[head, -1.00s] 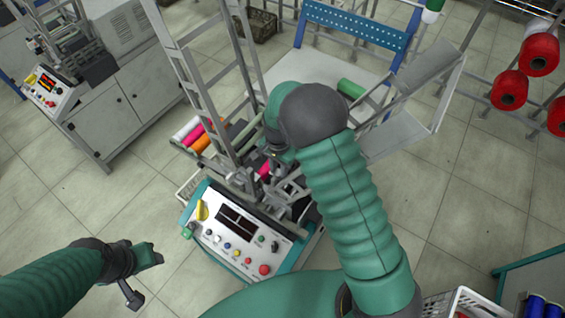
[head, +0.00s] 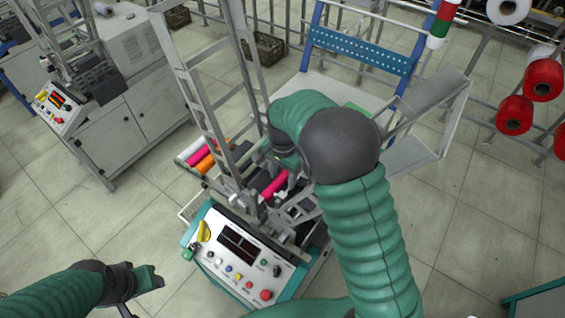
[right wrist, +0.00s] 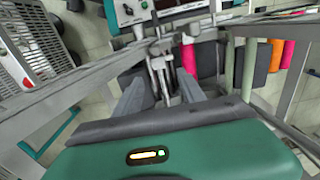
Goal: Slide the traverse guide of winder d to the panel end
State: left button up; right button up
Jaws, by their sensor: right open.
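The near winder (head: 232,205) stands in the middle of the head view, with its control panel (head: 238,250) facing me. No letter is readable on it. My right arm hides part of its winding area. In the right wrist view my right gripper (right wrist: 163,92) is open, its two grey fingers pointing toward the panel end. A grey guide-like part (right wrist: 160,68) on a rail shows between and just beyond the fingertips; I cannot tell whether they touch it. A magenta bobbin (head: 275,184) sits beside the mechanism. My left gripper (head: 150,278) hangs left of the panel, apart from the winder; its jaw opening is unclear.
Orange and magenta bobbins (head: 203,160) lie on the winder's left side. A tall grey frame (head: 205,95) rises close to my right arm. Another winder (head: 60,105) stands at the back left. Red spools (head: 514,115) hang at the right. The floor at the left is clear.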

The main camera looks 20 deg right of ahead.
notch_tip(320, 180, up, 9)
jog(key=shift+f, duration=0.15)
dwell(0.4)
